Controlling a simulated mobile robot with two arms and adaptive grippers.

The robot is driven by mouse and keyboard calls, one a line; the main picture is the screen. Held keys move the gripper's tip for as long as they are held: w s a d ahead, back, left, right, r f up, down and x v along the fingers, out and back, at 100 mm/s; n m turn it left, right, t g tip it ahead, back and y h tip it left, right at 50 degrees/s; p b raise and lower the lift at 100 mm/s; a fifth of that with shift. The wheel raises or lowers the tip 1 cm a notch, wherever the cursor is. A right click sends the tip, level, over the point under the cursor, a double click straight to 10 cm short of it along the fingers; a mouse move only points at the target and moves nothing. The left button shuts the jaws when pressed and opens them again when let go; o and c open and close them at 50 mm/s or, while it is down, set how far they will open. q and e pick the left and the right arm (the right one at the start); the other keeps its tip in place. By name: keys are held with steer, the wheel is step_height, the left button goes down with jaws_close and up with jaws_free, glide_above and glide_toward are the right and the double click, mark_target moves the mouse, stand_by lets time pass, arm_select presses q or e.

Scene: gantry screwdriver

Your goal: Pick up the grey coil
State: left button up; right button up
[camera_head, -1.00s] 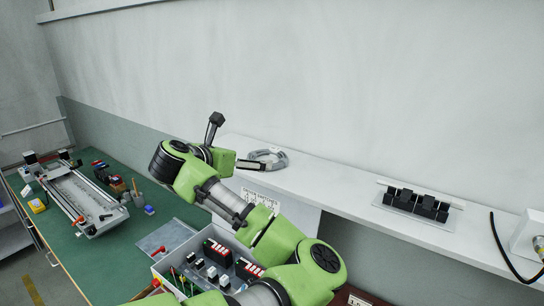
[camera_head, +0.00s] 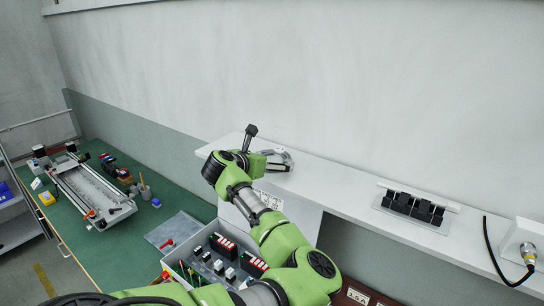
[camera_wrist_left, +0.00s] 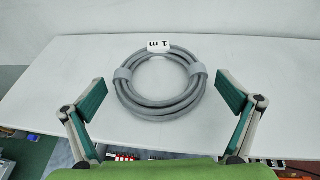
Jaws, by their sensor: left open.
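The grey coil (camera_head: 288,153) lies on the white shelf, partly hidden behind my left wrist in the head view. In the left wrist view the coil (camera_wrist_left: 147,111) lies flat, bound with grey ties, with a white "1 m" tag at its far side. My left gripper (camera_wrist_left: 162,96) is open and empty, its two green-padded fingers apart, one to the left and one to the right of the coil in the picture. No contact with the coil shows. My right gripper is not in view.
The white shelf (camera_head: 340,187) runs along the wall, with a black block rack (camera_head: 413,207) and a black cable (camera_head: 490,245) farther right. A green bench (camera_head: 105,245) on the left carries a gantry device (camera_head: 92,190). A grey box (camera_head: 205,240) of parts sits below my arm.

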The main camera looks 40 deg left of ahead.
arm_select(q)
steer(key=shift+w+f, duration=0.1)
steer(key=shift+w, duration=0.05)
steer(key=c, duration=1.3)
steer(key=shift+o, duration=0.2)
steer(key=shift+r, duration=0.2)
steer(key=shift+a+r+b, duration=0.1)
steer(key=shift+r+b, duration=0.45)
steer(key=shift+b, duration=0.25)
steer(key=s+d+r+b, duration=0.3)
steer(key=s+r+b, duration=0.4)
steer(key=s+r, duration=0.4)
steer(key=s, duration=0.3)
steer(key=shift+r, duration=0.35)
